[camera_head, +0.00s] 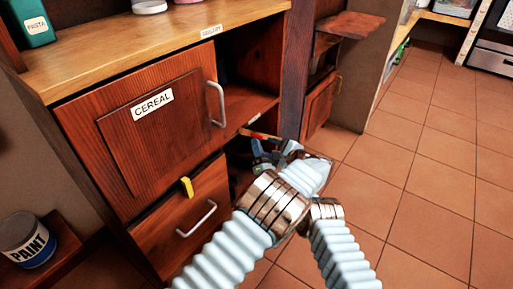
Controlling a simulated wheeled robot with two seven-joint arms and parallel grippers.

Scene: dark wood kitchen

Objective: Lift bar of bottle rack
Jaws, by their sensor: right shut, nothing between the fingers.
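Two of my white ribbed arms with brass-coloured joints reach in from the bottom of the head view and overlap near the middle. Beyond them a gripper with blue and dark parts (266,157) is at the open lower part of the wooden cabinet. The overlap hides which arm it belongs to, and its fingertips are small and partly covered. A thin red-orange bar-like piece (262,136) shows just above it, at the cabinet opening. I cannot tell whether this belongs to the bottle rack or whether the gripper touches it. No bottles can be made out.
The cabinet has a closed CEREAL door (135,130) and a drawer (180,222) with a metal handle and a yellow piece at its top edge. A paint can (27,240) stands low at left. The tiled floor (430,150) at right is clear.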

